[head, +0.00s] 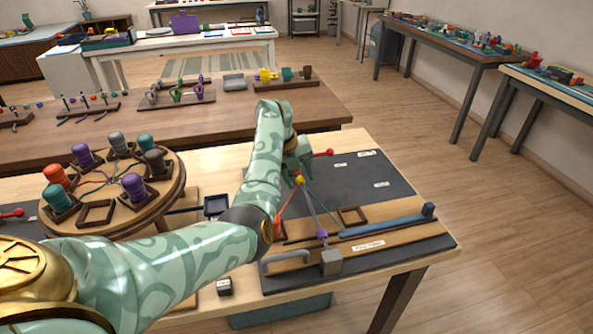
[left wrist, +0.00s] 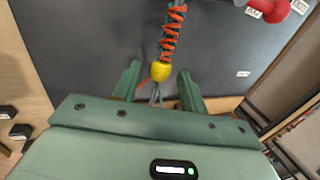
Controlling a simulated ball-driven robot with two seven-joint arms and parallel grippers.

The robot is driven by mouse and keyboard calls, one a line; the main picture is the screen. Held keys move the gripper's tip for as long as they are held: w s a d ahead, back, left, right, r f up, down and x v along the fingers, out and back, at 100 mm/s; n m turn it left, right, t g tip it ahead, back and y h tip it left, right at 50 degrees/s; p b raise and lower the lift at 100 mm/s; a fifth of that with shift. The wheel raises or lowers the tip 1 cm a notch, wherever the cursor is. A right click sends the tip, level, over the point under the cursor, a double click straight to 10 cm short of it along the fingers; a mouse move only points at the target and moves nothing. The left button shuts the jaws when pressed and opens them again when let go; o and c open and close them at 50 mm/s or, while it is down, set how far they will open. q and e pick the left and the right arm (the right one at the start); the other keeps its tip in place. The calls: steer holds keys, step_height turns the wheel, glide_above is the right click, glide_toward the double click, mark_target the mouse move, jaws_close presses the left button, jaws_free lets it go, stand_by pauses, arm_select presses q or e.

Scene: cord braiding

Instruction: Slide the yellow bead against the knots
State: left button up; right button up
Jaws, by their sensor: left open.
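The yellow bead (head: 299,180) is threaded on the cords below my left gripper (head: 297,168) in the head view. In the left wrist view the yellow bead (left wrist: 161,72) lies between the two green fingers, which stand apart on either side of it. The fingers are open; I see a gap on each side of the bead. The orange knots (left wrist: 172,35) spiral around grey cord just beyond the bead, with no clear gap between bead and knots. Below the bead, red, grey and teal cords (head: 314,208) fan out toward the board. My right gripper is not in view.
The dark board (head: 350,185) carries a small wooden frame (head: 352,215), a blue bar (head: 385,226), a grey block (head: 331,262) and a red-knobbed part (head: 325,153). A round wooden stand (head: 170,195) with several coloured spools is at left.

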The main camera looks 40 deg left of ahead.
arm_select(q)
steer(key=p+v, duration=0.8)
steer(key=v, duration=0.8)
steer(key=shift+r, duration=0.15)
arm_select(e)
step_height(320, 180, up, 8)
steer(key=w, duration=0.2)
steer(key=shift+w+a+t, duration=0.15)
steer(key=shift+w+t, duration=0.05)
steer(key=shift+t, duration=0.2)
